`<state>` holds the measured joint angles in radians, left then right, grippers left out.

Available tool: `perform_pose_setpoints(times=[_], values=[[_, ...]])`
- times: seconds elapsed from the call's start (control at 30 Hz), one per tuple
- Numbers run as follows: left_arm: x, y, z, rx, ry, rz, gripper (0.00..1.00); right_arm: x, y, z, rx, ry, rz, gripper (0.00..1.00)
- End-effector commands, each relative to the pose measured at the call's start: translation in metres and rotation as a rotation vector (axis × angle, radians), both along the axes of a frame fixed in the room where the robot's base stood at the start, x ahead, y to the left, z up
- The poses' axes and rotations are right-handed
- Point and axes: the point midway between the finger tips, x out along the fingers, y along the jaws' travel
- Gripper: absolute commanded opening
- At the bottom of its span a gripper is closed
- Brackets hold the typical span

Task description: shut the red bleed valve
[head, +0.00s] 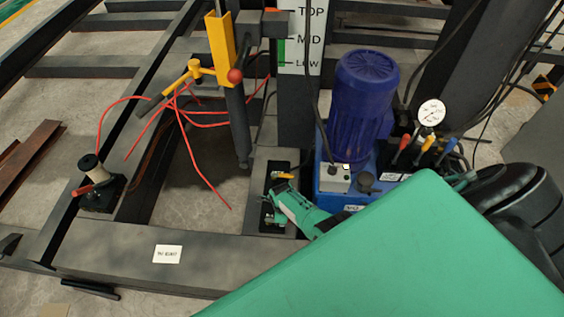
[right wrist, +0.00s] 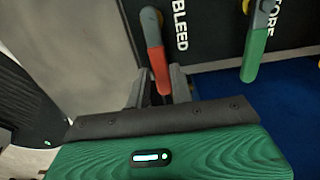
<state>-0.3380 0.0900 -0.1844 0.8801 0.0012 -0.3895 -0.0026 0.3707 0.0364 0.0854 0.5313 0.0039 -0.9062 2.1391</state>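The red bleed valve lever (right wrist: 157,66) hangs from an orange-yellow hub beside the word BLEED on a black panel (right wrist: 208,40). It points down the picture, slightly tilted. My right gripper (right wrist: 161,82) has one grey finger on each side of the lever's lower end. The fingers look apart, with a narrow gap beside the lever; I see no clear grip. In the head view, my right gripper (head: 279,200) is at a small dark fitting beside the blue pump unit, where the lever is too small to make out. My left gripper is not in view.
A green lever (right wrist: 255,50) hangs to the right on the same panel. In the head view, a blue motor (head: 364,100), a pressure gauge (head: 431,112) and several coloured levers stand right of the fitting. A yellow post (head: 221,50) with red hoses stands to its left.

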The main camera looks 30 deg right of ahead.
Motion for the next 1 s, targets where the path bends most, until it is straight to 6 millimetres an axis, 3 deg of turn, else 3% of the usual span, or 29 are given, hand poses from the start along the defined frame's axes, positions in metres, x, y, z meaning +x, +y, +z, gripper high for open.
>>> perform_pose_setpoints(times=[0.07, 0.47, 0.63, 1.0], values=[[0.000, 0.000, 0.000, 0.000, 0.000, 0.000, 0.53, -0.001, 0.000, 0.000, 0.000, 0.000, 0.000, 0.38], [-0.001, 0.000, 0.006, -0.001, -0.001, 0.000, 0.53, 0.001, 0.000, 0.009, 0.000, -0.002, 0.002, 0.38], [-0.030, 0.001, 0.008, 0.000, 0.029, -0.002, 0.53, 0.000, 0.000, 0.035, 0.000, -0.004, 0.002, 0.38], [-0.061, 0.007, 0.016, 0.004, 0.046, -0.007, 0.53, 0.001, 0.000, 0.098, 0.000, -0.005, 0.001, 0.38]])
